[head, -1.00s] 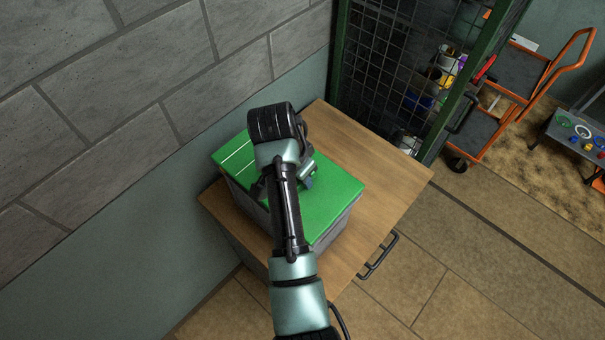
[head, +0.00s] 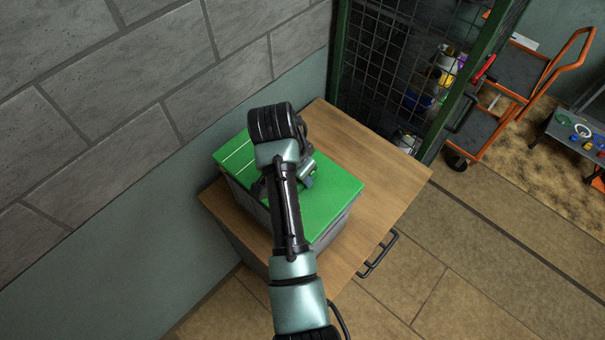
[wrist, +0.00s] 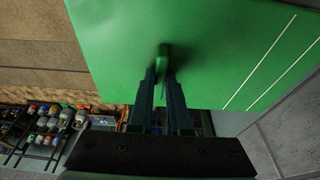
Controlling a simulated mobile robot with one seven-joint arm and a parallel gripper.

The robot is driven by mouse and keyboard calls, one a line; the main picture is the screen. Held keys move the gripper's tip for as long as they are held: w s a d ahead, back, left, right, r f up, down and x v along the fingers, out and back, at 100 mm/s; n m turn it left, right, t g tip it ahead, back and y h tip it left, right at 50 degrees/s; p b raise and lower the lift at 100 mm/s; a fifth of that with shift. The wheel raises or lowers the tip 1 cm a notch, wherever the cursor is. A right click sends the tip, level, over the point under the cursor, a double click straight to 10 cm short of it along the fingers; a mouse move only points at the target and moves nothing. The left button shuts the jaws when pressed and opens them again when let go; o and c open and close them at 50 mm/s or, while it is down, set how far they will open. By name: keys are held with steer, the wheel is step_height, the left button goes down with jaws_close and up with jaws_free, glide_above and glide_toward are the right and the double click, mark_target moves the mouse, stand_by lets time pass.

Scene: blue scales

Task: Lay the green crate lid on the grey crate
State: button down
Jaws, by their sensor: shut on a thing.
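The green crate lid (head: 332,195) lies over the top of the grey crate (head: 335,231), close to level and roughly in line with it. In the wrist view the lid (wrist: 220,40) fills the top, with a thin white double line on its right side. My gripper (wrist: 163,72) is shut on the lid's green handle, near the lid's middle. In the head view my arm hides the handle and most of my gripper. I cannot tell whether the lid touches the crate's rim all the way round.
The crate stands on a wooden-topped cabinet (head: 375,170) against the wall. Bare wood lies to the right of the crate. A green-framed mesh cage (head: 400,60) with cans stands behind, and an orange trolley (head: 500,95) is at the far right.

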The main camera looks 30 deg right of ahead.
steer(key=shift+f, duration=0.4)
stand_by(0.9)
steer(key=c, duration=0.8)
jaws_free()
steer(key=shift+r+p, duration=3.85)
steer(key=shift+r, duration=0.2)
steer(key=shift+f, duration=0.1)
